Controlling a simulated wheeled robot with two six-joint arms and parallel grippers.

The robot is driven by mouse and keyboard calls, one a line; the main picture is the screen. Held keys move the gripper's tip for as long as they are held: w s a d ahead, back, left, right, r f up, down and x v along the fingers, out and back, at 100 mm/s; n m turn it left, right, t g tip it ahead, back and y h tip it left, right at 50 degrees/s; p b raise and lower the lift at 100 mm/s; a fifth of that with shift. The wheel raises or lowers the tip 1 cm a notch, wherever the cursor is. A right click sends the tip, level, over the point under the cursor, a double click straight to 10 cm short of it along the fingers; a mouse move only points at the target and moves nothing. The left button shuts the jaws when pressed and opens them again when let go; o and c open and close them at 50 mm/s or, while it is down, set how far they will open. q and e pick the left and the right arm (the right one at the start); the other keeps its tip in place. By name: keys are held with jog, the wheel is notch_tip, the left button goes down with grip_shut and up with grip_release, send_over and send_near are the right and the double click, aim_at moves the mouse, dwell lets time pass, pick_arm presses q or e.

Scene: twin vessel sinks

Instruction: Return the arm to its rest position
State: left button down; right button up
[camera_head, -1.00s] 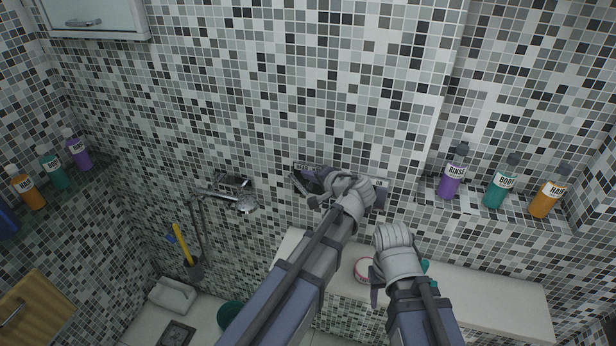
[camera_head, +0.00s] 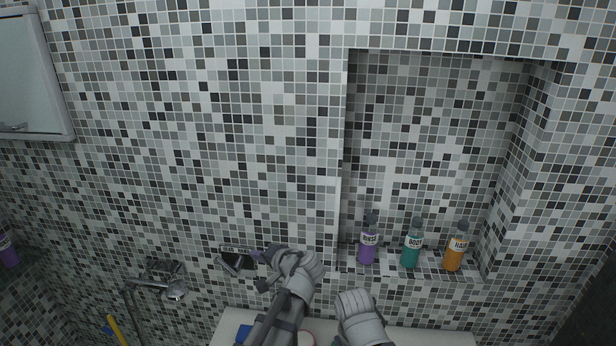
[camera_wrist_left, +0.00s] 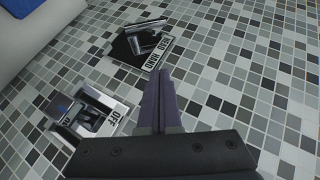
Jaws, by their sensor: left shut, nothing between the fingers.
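My left gripper (camera_head: 264,256) is in front of the tiled wall, just right of a wall-mounted metal fitting (camera_head: 237,261) in the head view. In the left wrist view its purple-grey fingers (camera_wrist_left: 159,98) are shut with nothing between them. They point toward a metal lever fitting on a dark plate marked HEAD and HAND (camera_wrist_left: 148,44). A second metal fitting with an OFF label (camera_wrist_left: 94,113) is left of the fingers. I cannot tell whether the fingertips touch the wall. My right wrist shows at the bottom of the head view, but its gripper fingers do not show.
A niche at right holds purple (camera_head: 368,243), teal (camera_head: 412,246) and orange (camera_head: 456,248) bottles on its ledge. A shower head (camera_head: 177,290) is at lower left. A white ledge (camera_head: 425,337) is below the arms. A mirrored cabinet (camera_head: 32,75) hangs at upper left.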

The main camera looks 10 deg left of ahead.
pick_arm(q)
jog(key=s+d+f+g+h+b, duration=0.4)
jog(key=s+d+f, duration=0.4)
jog(key=s+f, duration=0.2)
jog(key=s+d+f+g+h+b, duration=0.4)
jog(key=s+d+f, duration=0.4)
jog(key=s+f, duration=0.3)
jog(key=shift+s+f+h+b, duration=0.2)
jog(key=shift+s+h+b, duration=0.2)
jog(key=shift+s, duration=0.2)
